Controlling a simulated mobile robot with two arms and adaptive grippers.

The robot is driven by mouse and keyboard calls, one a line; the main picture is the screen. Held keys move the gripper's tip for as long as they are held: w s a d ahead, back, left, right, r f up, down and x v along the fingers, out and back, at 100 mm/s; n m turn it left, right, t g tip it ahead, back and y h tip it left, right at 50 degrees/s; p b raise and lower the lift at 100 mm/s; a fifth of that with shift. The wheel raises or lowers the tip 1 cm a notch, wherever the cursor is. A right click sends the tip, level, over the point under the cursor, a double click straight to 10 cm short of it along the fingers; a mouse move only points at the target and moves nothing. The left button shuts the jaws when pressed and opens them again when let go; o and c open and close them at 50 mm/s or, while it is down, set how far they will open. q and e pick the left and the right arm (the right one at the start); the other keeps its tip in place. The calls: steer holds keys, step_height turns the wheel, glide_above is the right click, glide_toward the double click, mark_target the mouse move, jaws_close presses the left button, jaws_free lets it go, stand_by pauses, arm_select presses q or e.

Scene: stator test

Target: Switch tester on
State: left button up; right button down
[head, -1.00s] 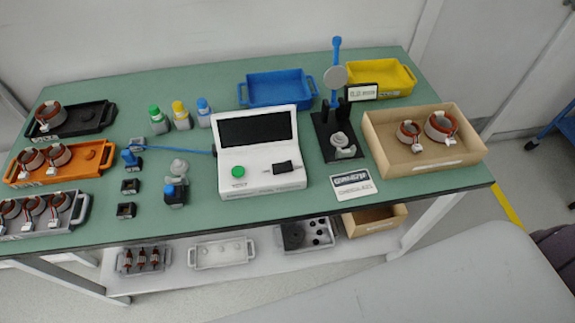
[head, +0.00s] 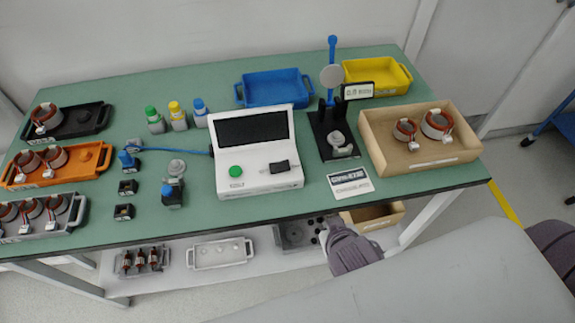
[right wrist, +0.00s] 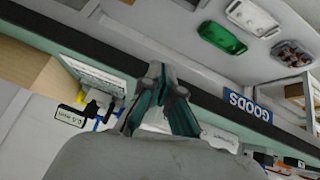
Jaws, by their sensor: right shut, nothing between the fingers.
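The tester (head: 258,180) is a white box on the green table in the head view. It has a raised black screen (head: 253,129), a round green button (head: 236,171) at front left and a black switch-like part (head: 280,167) at front right. My right arm's end (head: 350,248) is in front of the table edge, right of the tester and apart from it. In the right wrist view my right gripper (right wrist: 158,75) is shut and empty, close to the table's dark edge. My left gripper is not in view.
A sign card (head: 351,182) lies right of the tester. A black stand (head: 333,137) with a tall blue lever and a tan box (head: 366,140) with copper-wound stators are behind and right. Bottles and trays fill the left. A lower shelf holds more trays.

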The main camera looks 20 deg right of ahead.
steer(key=w+a+r+t, duration=0.2)
steer(key=a+r+t, duration=0.1)
steer(key=r, duration=0.3)
steer(key=w+a+r+t, duration=0.3)
steer(key=a+r+t, duration=0.1)
steer(key=r, duration=0.3)
steer(key=shift+w+a+m+t+h, duration=0.15)
steer(key=shift+a+m+t+h, duration=0.15)
steer(key=p, duration=0.4)
glide_above(287, 176)
step_height(287, 176, down, 2)
steer(key=shift+w+a+f, duration=0.1)
steer(key=shift+a, duration=0.05)
step_height(287, 176, down, 3)
steer(key=shift+b, duration=0.35)
steer(key=shift+d+f, duration=0.2)
steer(key=shift+f, duration=0.5)
